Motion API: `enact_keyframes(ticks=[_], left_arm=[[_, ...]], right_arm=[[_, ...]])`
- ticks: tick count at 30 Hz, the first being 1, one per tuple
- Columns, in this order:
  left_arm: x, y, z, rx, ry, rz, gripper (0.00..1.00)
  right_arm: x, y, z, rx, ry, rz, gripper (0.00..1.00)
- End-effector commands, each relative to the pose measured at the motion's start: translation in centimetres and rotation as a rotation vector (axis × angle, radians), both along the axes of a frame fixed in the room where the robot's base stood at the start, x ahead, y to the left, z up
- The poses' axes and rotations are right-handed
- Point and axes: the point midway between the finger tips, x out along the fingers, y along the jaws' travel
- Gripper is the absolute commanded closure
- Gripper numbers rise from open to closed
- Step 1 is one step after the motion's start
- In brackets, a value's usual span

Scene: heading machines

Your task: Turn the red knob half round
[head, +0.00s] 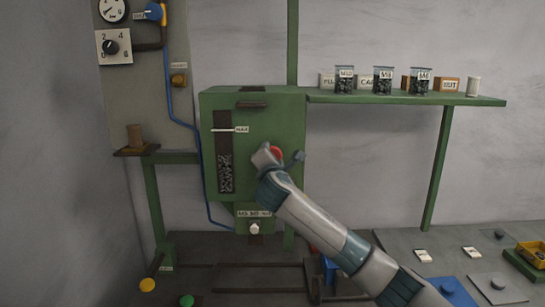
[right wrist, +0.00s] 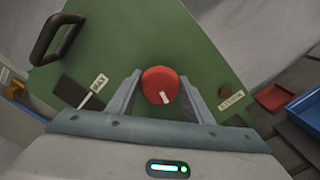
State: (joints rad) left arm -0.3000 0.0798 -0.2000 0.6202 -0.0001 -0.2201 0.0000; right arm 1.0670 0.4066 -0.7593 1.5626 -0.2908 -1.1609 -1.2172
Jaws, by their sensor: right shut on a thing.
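The red knob (head: 276,151) sits on the front of the green machine box (head: 260,115), mostly hidden by my gripper in the head view. In the right wrist view the round knob (right wrist: 160,84) shows whole, with a white mark near its lower edge pointing down and slightly right. My right gripper (head: 279,157) is at the box front. Its two fingers (right wrist: 161,95) stand on either side of the knob and are shut on it. My left gripper is not in view.
A dark handle (right wrist: 56,38) sticks out of the box. A green shelf (head: 400,98) with jars and small boxes extends to the right. A white knob (head: 255,229) is low on the machine. A bench (head: 400,236) with labels and a yellow tray (head: 532,254) lies at lower right.

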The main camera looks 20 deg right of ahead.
Motion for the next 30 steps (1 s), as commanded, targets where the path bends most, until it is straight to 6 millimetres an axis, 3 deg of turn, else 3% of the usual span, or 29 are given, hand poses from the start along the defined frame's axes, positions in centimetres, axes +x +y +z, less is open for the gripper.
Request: enact_keyframes(ticks=[12,29,30], left_arm=[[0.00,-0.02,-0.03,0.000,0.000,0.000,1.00],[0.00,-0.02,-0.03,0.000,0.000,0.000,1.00],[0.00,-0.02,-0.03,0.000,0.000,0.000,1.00]], right_arm=[[0.00,0.06,-0.41,-0.251,0.079,0.001,0.76],[-0.01,0.11,-0.53,-0.295,0.093,0.003,0.76],[-0.01,0.12,-0.53,-0.294,0.092,0.003,0.49]])
